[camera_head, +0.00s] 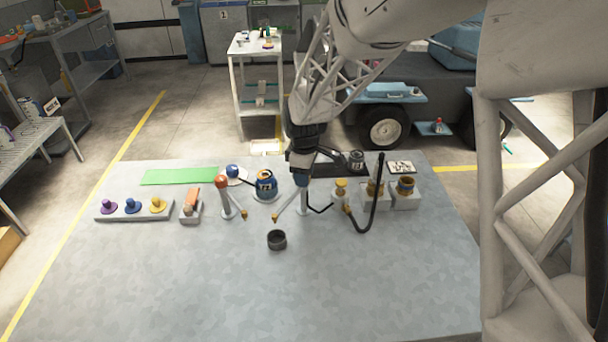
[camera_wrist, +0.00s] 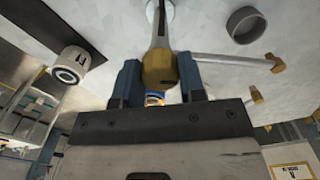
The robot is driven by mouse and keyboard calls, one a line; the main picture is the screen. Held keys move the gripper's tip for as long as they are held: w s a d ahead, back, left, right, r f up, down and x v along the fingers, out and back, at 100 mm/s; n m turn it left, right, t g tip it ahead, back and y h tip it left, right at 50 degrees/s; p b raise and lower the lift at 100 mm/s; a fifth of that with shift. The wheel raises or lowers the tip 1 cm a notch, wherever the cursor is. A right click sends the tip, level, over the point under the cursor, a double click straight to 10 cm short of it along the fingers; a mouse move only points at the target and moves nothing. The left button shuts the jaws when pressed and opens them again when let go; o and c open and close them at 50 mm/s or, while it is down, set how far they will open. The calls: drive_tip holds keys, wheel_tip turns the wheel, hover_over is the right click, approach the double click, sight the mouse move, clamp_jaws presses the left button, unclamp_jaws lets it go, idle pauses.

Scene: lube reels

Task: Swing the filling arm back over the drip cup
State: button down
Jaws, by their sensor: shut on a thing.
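The filling arm (camera_head: 289,207) is a pale pipe on a post, with a yellow tip at its free end. The pipe also shows in the wrist view (camera_wrist: 228,60). My gripper (camera_head: 301,181) is over this post and hides its top in the head view. In the wrist view its blue fingers (camera_wrist: 158,84) are shut on a yellow knob (camera_wrist: 159,66) above the post. The dark, round drip cup (camera_head: 277,240) stands on the table, apart from the tip, and is nearer the head camera. It appears empty in the wrist view (camera_wrist: 246,24).
A similar post with an orange knob (camera_head: 222,182) and a yellow-tipped arm stands left. A blue container (camera_head: 265,184) is behind. A black hose (camera_head: 369,224) loops right of my gripper, near yellow fittings (camera_head: 341,188). Coloured knobs sit at left. The front of the table (camera_head: 250,295) is clear.

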drive_tip(key=c, duration=0.7)
unclamp_jaws()
drive_tip(key=shift+r, duration=3.95)
